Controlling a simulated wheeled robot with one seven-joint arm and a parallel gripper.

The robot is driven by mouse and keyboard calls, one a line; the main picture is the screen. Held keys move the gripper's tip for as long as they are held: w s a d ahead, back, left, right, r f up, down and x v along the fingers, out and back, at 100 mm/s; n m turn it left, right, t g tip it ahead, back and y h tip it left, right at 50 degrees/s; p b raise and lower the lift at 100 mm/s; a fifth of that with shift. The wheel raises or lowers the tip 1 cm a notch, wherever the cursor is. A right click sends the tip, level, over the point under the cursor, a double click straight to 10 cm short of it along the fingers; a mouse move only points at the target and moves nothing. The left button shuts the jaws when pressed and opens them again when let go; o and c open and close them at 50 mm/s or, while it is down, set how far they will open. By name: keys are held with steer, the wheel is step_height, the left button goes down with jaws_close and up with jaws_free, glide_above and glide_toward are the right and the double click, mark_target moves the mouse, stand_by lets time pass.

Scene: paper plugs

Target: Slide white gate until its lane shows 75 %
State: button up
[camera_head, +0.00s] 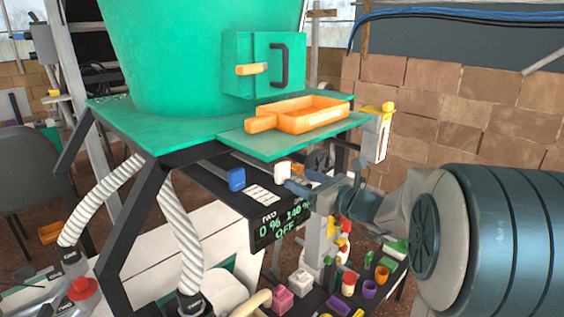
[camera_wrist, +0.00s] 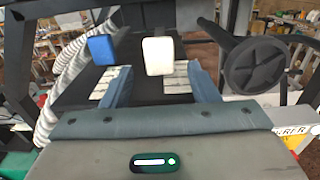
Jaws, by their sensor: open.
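The white gate's handle (camera_head: 283,168) is a small upright block on the dark panel below the green hopper. In the wrist view the white handle (camera_wrist: 157,56) lies between the lines of my two fingers, close to their tips. My gripper (camera_head: 305,182) is open, with a blue-grey finger on each side, and it also shows in the wrist view (camera_wrist: 162,84). No contact with the handle is visible.
A blue handle (camera_head: 236,179) stands left of the white one. An orange tray (camera_head: 300,115) sits on the green shelf (camera_head: 275,142) above. A black handwheel (camera_wrist: 255,65) is at right in the wrist view. Coloured small items crowd the lower shelf.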

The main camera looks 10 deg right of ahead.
mark_target(285, 173)
steer(key=shift+w+a, duration=0.45)
steer(key=shift+w, duration=0.1)
steer(key=shift+b+x, duration=0.5)
steer(key=shift+x, duration=1.45)
steer(key=shift+s, duration=0.1)
steer(key=c, duration=0.8)
steer(key=shift+c, duration=0.2)
